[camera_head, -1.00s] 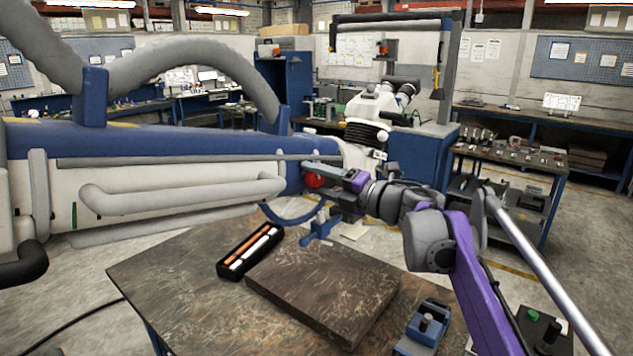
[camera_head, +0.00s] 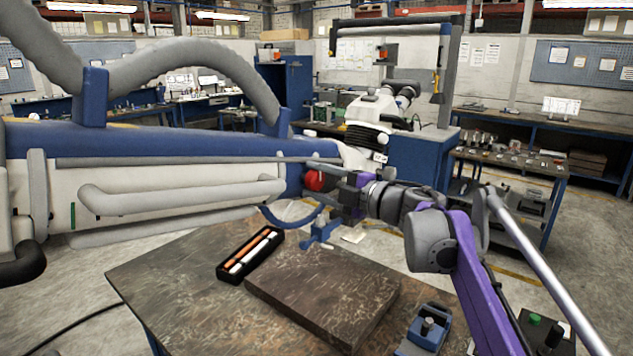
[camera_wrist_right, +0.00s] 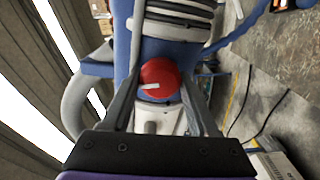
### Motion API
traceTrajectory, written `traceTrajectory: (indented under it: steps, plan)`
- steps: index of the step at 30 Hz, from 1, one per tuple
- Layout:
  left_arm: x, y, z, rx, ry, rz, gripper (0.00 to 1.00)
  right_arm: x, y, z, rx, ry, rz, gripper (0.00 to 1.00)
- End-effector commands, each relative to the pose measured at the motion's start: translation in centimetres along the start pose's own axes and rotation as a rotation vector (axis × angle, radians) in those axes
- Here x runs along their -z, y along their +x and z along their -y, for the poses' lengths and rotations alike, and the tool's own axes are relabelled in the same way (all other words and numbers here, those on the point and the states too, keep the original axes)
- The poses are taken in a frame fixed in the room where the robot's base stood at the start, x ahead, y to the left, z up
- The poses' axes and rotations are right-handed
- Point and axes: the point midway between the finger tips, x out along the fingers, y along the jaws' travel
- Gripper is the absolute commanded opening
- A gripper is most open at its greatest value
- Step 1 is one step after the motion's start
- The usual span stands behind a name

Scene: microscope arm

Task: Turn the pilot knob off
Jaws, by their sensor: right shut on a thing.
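The red round knob (camera_head: 316,181) sits at the right end of a large blue and white horizontal arm (camera_head: 150,150). My right gripper (camera_head: 322,178) is at the knob, reaching in from the right. In the right wrist view the red knob (camera_wrist_right: 160,79) lies between the two dark fingers of my right gripper (camera_wrist_right: 160,85), which is shut on it. A short white mark on the knob's face lies nearly level in that view. The fingers partly cover the knob's sides. My left gripper is not in view.
A white microscope (camera_head: 372,120) stands just behind my right gripper. Below are a brown table (camera_head: 180,290), a thick brown slab (camera_head: 320,300), a black tray (camera_head: 235,272) with orange and white sticks, and a blue clamp (camera_head: 318,235). Floor shows to the right.

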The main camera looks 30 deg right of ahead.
Motion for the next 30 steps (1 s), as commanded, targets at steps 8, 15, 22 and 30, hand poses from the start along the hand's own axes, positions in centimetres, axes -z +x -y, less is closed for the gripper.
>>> traceTrajectory:
  steps: [8,15,22,30]
  plan:
    - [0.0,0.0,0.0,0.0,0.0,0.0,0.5,0.0,0.0,0.0,0.0,0.0,0.001,0.04]
    - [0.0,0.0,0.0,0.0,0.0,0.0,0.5,0.0,0.0,0.0,0.0,0.0,0.0,0.89]
    - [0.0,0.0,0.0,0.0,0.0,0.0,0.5,0.0,0.0,0.0,0.0,-0.001,0.0,0.89]
    - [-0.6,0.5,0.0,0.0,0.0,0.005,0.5,-0.1,-3.3,0.1,0.0,-0.001,0.005,0.89]
